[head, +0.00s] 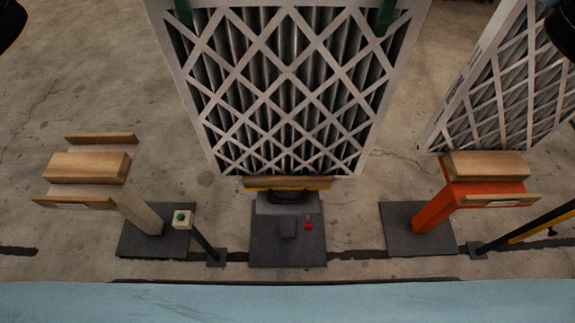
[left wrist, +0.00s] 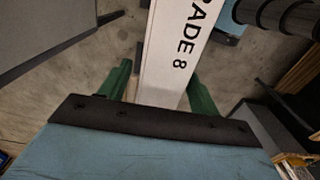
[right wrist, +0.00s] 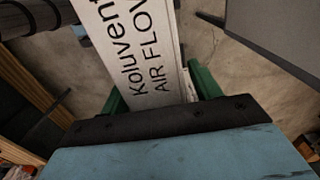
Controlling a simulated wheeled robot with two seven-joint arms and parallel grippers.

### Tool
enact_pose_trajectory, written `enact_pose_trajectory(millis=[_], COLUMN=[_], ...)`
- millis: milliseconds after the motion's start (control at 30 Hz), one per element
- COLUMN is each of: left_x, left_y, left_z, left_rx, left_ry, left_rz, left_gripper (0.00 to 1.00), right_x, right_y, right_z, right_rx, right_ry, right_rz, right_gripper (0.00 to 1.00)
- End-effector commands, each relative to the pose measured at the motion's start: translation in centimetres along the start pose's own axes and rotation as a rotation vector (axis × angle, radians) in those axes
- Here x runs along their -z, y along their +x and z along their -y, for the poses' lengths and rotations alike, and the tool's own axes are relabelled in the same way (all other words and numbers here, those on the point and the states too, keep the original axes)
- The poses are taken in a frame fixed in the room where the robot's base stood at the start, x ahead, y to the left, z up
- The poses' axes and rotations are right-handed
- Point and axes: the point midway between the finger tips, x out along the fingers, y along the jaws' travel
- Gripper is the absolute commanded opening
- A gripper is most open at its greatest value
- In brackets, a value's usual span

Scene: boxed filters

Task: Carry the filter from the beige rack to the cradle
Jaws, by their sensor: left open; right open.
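The tall filter (head: 285,75), pale lattice over dark pleats, stands upright in the middle of the head view. Its foot meets the wooden ledge of the centre stand, apparently the cradle (head: 288,184). The beige rack (head: 140,211) at left is empty. My left gripper (left wrist: 160,74) is open around the filter's left edge, with lettering "ADE 8" between its fingers. My right gripper (right wrist: 155,82) is open around the right edge, lettered "Koluvent AIR FLOW". In the head view, one green finger of each gripper shows before the filter. Whether the fingers touch it I cannot tell.
An orange rack (head: 433,209) stands at right, with another lattice filter (head: 500,95) rising behind its wooden ledge. A post with a green button (head: 183,218) stands beside the beige rack. A black and yellow bar (head: 530,226) slants at far right. Concrete floor lies between the stands.

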Motion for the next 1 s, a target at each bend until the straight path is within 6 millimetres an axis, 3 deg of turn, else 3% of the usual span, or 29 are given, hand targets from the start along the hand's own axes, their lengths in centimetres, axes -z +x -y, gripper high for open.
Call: enact_pose_trajectory(millis=[300, 500, 767, 1000], left_x=[-0.1, -0.1, -0.1, -0.1], left_y=[-7.0, -9.7, -10.4, -10.4], left_z=[0.0, 0.0, 0.1, 0.0], left_rx=[-0.004, -0.003, 0.0, 0.0], left_ry=[-0.001, 0.0, 0.001, 0.001], left_rz=[0.001, 0.0, 0.0, 0.0], left_gripper=[0.63, 0.63, 0.63, 0.63], right_x=[0.0, 0.0, 0.0, 0.0], right_y=[0.0, 0.0, -1.7, -6.8], right_z=[0.0, 0.0, 0.0, 0.1], right_rx=[0.0, 0.0, 0.002, 0.004], right_ry=[0.0, 0.0, 0.0, 0.002], right_rz=[0.0, 0.0, 0.0, 0.0], right_gripper=[0.63, 0.63, 0.63, 0.63])
